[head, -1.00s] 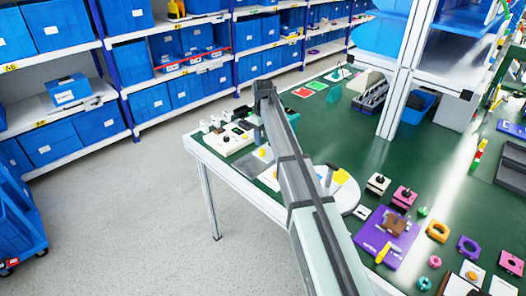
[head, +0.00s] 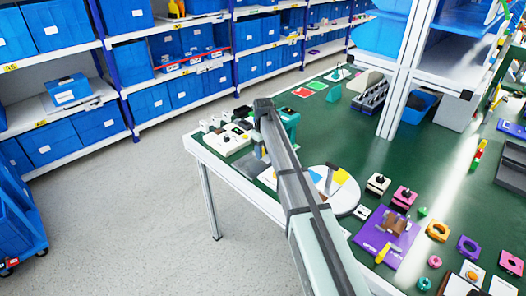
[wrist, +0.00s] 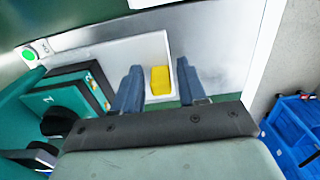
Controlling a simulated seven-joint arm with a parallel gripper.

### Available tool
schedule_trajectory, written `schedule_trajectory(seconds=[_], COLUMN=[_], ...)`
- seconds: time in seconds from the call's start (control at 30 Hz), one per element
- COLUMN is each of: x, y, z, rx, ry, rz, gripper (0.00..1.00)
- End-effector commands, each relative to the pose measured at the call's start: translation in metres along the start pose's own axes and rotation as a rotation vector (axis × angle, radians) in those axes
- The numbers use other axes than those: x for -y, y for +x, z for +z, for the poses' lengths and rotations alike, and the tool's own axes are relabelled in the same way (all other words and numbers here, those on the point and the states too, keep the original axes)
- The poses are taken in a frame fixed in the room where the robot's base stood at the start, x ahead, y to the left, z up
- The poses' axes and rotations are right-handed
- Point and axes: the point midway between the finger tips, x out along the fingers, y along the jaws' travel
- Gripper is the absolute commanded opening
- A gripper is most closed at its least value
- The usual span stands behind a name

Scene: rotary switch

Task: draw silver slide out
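My gripper (wrist: 161,88) shows in the wrist view as two blue-grey fingers with a clear gap between them; it looks open and empty. A yellow block (wrist: 160,79) sits in a white recess just beyond the gap, and I cannot tell whether a finger touches it. A shiny silver-grey flat surface (wrist: 222,42) spreads behind and right of the fingers; it may be the silver slide, but its outline is unclear. In the head view my arm hides the fingers and much of the spot below them.
A green button (wrist: 29,53) is at upper left. Blue bins (wrist: 295,125) lie beyond the table edge. A white switch panel (head: 225,142) and a round white plate (head: 342,200) flank my arm.

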Motion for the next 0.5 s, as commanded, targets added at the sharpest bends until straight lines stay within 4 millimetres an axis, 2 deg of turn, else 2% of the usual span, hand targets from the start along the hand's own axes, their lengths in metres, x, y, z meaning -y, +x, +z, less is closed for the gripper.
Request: schedule_trajectory(seconds=[0.07, 0.4, 0.5], x=[0.0, 0.0001, 0.0], y=[-0.0001, -0.0002, -0.0002], z=[0.0, 0.0, 0.0], rx=[0.0, 0.0, 0.0], ry=[0.0, 0.0, 0.0], rz=[0.0, 0.0, 0.0], gripper=[0.34, 0.01, 0.0])
